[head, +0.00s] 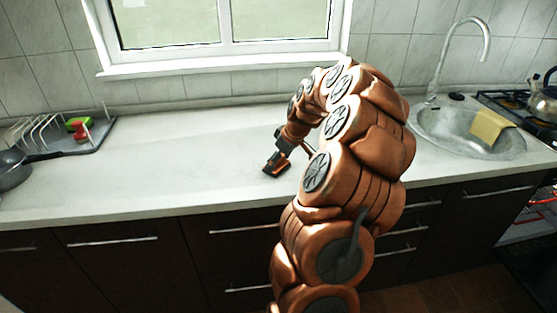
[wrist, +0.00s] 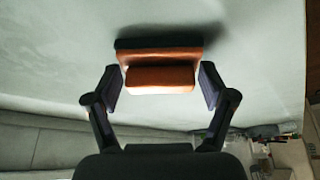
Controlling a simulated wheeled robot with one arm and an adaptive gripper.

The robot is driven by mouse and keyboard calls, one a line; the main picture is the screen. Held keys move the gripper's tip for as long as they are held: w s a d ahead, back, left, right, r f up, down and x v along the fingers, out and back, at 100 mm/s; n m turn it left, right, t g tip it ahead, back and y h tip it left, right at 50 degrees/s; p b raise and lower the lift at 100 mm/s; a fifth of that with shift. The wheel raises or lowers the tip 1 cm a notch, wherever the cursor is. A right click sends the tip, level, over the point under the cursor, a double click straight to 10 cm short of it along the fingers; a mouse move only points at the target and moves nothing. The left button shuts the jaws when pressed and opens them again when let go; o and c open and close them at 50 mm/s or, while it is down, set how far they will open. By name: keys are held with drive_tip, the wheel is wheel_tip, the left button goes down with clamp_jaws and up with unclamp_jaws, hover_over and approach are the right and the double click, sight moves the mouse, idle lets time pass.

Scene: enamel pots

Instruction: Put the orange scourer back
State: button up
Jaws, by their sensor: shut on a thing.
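The orange scourer (head: 280,169), with a dark layer along one side, is at the middle of the counter in the head view. It also shows in the wrist view (wrist: 160,79), between the two dark fingers. My gripper (head: 277,163) points down to the counter and is shut on the scourer, one finger at each end; it also shows in the wrist view (wrist: 160,86). A dark shadow lies beside the scourer on the pale surface. I cannot tell whether the scourer touches the counter or is just above it.
A dish rack on a grey tray (head: 62,147) stands at the left with a green and red thing (head: 78,127) on it. A dark pan (head: 12,170) is beside it. A sink (head: 455,138) with a yellow cloth (head: 490,125) is at the right. The counter (head: 170,160) between is clear.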

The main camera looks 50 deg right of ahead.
drive_tip(key=o, duration=0.9)
